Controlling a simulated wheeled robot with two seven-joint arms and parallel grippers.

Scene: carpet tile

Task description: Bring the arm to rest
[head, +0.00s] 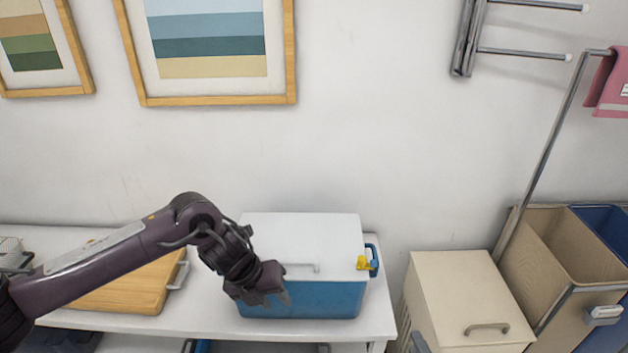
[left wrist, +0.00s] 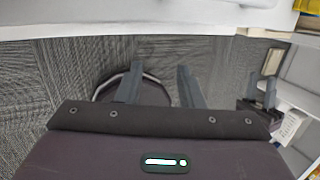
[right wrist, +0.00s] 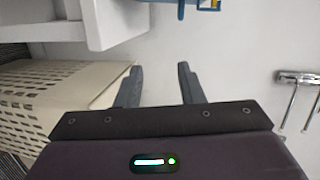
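My left arm reaches in from the left in the head view. My left gripper (head: 280,298) hangs in front of the blue cooler (head: 330,300) with a white lid (head: 310,232); I cannot tell whether it touches the cooler. In the left wrist view the two fingers of the left gripper (left wrist: 158,84) are apart with nothing between them, over grey carpet. My right arm is not in the head view. In the right wrist view the right gripper's fingers (right wrist: 160,84) are apart and empty, with white wall behind them.
The cooler stands on a white bench (head: 190,318) beside a wooden board (head: 130,288). A beige lidded hamper (head: 465,295) and an open beige bin (head: 570,245) stand at right. A metal rack (right wrist: 300,78) is on the wall.

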